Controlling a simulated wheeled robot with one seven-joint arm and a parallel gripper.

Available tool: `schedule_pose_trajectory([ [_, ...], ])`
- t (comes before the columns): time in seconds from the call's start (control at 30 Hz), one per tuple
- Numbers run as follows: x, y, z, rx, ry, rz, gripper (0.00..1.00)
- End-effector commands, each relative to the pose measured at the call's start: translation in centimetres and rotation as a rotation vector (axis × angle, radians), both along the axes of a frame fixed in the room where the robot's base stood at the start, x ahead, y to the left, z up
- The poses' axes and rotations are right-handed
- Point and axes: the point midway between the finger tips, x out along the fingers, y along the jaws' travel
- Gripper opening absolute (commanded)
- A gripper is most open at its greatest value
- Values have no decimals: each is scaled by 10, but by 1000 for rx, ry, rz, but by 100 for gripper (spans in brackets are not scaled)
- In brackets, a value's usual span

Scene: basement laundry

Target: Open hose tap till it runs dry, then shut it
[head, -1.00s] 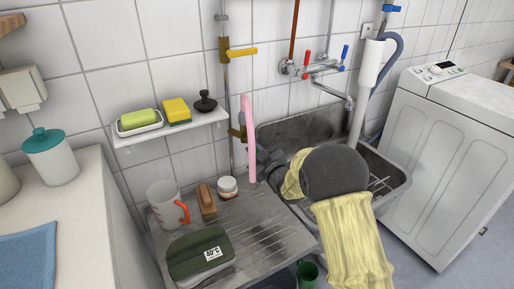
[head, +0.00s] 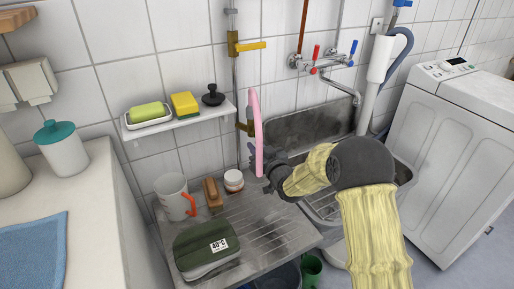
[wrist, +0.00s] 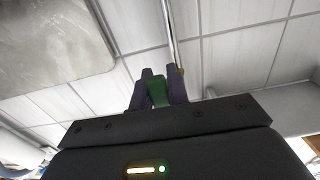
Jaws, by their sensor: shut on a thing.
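The brass hose tap (head: 243,128) sits on the thin vertical wall pipe, above the back of the draining board. A pink hose (head: 258,130) hangs from it and partly hides my gripper in the head view. My gripper (head: 259,154) is at the tap, just below its brass body. In the wrist view my gripper (wrist: 158,85) has its two dark fingers shut on a green handle (wrist: 157,93), with the pipe rising behind. The handle is hidden in the head view. I cannot make out any water running.
A yellow-levered valve (head: 250,45) is higher on the same pipe. A shelf (head: 180,125) is left of the tap, the sink (head: 323,204) right.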

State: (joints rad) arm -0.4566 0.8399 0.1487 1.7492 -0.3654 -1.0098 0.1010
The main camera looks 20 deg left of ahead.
Motion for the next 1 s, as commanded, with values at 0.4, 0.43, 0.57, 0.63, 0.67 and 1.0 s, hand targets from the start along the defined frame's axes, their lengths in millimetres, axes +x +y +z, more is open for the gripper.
schedule_pose_trajectory([
  [0.4, -1, 0, -1, -2, 1, 1, 38],
  [0.43, 0, 0, -1, -1, 1, 0, 38],
  [0.57, 0, -1, -1, -1, 1, -1, 38],
  [0.63, -1, -3, 0, -1, 0, -1, 38],
  [0.67, -2, -4, 0, -2, 1, -1, 38],
  [1.0, -31, -38, 0, -3, 3, -2, 38],
])
